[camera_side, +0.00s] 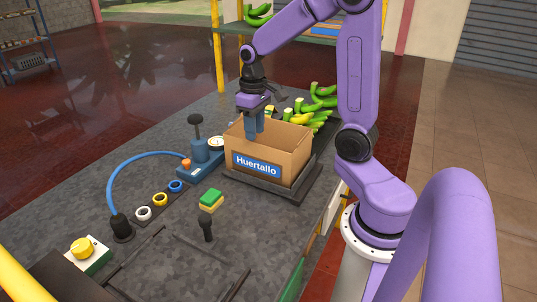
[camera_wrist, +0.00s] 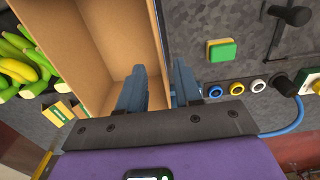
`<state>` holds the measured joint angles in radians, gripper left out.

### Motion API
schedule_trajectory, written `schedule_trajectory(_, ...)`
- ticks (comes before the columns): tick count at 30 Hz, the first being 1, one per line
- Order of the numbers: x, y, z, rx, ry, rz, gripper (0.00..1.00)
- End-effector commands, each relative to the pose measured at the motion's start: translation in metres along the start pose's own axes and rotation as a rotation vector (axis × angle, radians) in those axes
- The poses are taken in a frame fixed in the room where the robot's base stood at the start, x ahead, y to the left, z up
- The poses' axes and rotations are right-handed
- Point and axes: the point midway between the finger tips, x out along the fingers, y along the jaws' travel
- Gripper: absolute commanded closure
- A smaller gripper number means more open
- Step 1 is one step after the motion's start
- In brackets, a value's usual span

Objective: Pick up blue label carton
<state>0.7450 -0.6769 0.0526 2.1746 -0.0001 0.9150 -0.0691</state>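The blue label carton (camera_side: 285,150) is an open-topped brown cardboard box with a blue "Huertallo" label (camera_side: 256,165) on its front side. It stands upright on a dark tray-like base (camera_side: 245,183). One finger is over the inside of the carton (camera_wrist: 108,50), the other outside. I see a gap between the fingers and no clear grip on the wall. The fingers' lower ends are partly hidden in the side view.
Bananas (camera_side: 315,105) lie behind the carton. A blue device with a dial (camera_side: 203,152) stands close on its left. A green-and-yellow block (camera_side: 211,200), a black knob (camera_side: 206,228), coloured rings (camera_side: 160,199) and a blue hose (camera_side: 125,170) are on the grey table.

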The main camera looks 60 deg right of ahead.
Motion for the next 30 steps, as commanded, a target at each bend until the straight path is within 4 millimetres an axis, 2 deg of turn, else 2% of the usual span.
schedule_trajectory(1, 0.011, 0.000, 0.001, 0.000, -0.007, 0.000, 0.66)
schedule_trajectory(6, 0.035, 0.000, 0.001, 0.001, -0.004, 0.000, 0.66)
schedule_trajectory(14, 0.051, 0.000, 0.001, 0.001, -0.002, 0.000, 0.66)
schedule_trajectory(24, 0.092, 0.000, 0.002, 0.000, -0.003, 0.000, 0.66)
schedule_trajectory(30, 0.097, 0.000, 0.002, 0.001, 0.001, 0.000, 0.66)
